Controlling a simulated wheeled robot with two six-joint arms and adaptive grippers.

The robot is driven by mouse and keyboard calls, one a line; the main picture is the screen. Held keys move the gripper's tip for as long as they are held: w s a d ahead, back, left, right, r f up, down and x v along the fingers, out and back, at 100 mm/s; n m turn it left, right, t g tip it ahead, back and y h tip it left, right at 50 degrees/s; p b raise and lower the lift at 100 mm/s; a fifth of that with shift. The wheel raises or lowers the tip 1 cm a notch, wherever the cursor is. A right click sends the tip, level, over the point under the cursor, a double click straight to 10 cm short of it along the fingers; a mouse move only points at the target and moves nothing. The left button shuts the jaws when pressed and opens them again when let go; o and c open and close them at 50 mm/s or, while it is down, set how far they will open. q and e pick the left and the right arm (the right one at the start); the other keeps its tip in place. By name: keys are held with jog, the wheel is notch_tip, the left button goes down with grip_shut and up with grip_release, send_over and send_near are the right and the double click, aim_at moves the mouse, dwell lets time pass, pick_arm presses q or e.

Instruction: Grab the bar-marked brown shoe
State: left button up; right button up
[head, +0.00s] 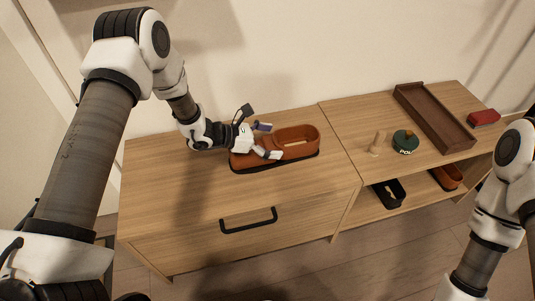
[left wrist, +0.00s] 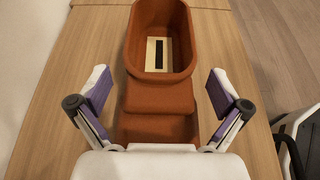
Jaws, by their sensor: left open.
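A brown shoe (head: 300,134) with a dark sole stands on top of the drawer cabinet. The left wrist view shows the shoe (left wrist: 132,48) with a black bar mark (left wrist: 158,54) on its pale insole. My left gripper (head: 266,141) is open over the shoe's left part in the head view. In the left wrist view its purple-padded fingers stand apart on either side of the shoe. I cannot tell whether a finger touches it. A second brown shoe (head: 447,177) sits on the lower right shelf; its marking is not readable. My right gripper is out of view.
A black shoe (head: 388,193) is on the same lower shelf. On the right top are a wooden peg-like item (head: 377,144), a green round tin (head: 405,142), a long brown tray (head: 434,117) and a red item (head: 483,118). The cabinet top (head: 165,190) is clear at front left.

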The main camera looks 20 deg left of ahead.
pick_arm(q)
jog(key=shift+w+d+f, duration=0.15)
jog(key=shift+w+d, duration=0.05)
jog(key=shift+d, duration=0.1)
jog(key=shift+a, duration=0.1)
jog(key=c, duration=1.3)
jog(key=shift+c, duration=0.2)
